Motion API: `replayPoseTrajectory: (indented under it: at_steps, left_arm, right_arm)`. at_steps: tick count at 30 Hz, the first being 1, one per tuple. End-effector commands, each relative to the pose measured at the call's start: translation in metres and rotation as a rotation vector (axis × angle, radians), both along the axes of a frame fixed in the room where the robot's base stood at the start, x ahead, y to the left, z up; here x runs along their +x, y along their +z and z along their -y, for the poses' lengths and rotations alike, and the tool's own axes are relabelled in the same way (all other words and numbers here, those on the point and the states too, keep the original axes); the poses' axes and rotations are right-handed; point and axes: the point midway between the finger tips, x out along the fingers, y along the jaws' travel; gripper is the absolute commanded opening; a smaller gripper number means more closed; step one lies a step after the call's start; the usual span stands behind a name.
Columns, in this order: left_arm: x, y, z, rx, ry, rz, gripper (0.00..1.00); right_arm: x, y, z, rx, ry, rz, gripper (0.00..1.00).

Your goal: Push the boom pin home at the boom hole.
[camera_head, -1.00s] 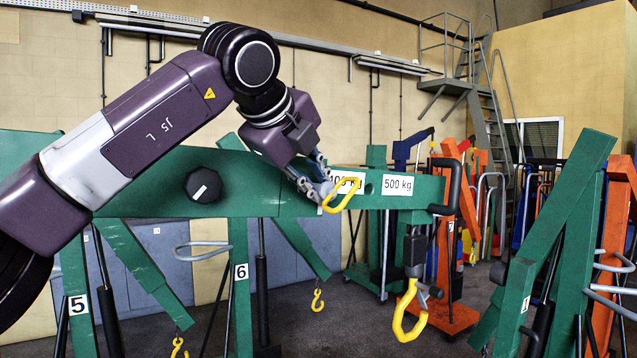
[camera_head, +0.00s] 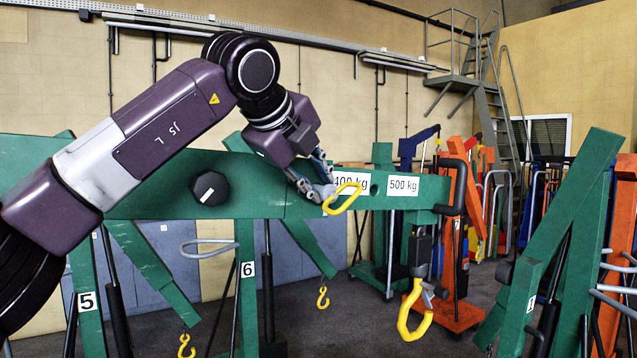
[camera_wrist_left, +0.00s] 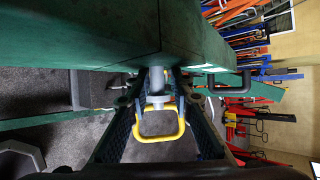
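The boom pin has a yellow loop handle (camera_head: 343,198) and, in the left wrist view, a grey metal shaft (camera_wrist_left: 157,86) at the boom's side. My left gripper (camera_head: 318,187) is at the pin, in front of the green boom (camera_head: 262,190). In the left wrist view its fingers (camera_wrist_left: 160,88) close in on both sides of the shaft, with the yellow handle (camera_wrist_left: 160,136) between them. The hole that the pin meets is hidden, so its depth cannot be told. A dark open hole (camera_head: 377,188) shows between the 400 kg and 500 kg labels. My right gripper is not in view.
A yellow load hook (camera_head: 414,315) hangs from the boom's right end. A black knob (camera_head: 209,188) sticks out of the boom left of my gripper. Green legs and struts (camera_head: 150,270) stand below, and another green frame (camera_head: 545,250) stands at the right.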

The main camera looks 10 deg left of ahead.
Motion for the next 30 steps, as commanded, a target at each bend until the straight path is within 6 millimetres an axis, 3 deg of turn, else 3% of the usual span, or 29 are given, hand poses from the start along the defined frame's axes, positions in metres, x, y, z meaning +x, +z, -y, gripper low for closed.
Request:
replayPoseTrajectory:
  at_steps: [3, 16, 30]
  left_arm:
    - [0.001, 0.0, -0.004, 0.002, 0.008, -0.001, 0.34]
    - [-0.004, 0.003, -0.007, 0.002, 0.01, -0.002, 0.34]
    - [-0.074, 0.06, -0.025, 0.002, 0.002, 0.002, 0.34]
  right_arm:
    - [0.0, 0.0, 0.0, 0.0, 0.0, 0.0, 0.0]
    - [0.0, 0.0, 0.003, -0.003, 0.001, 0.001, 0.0]
    - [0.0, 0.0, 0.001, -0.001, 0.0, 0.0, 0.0]
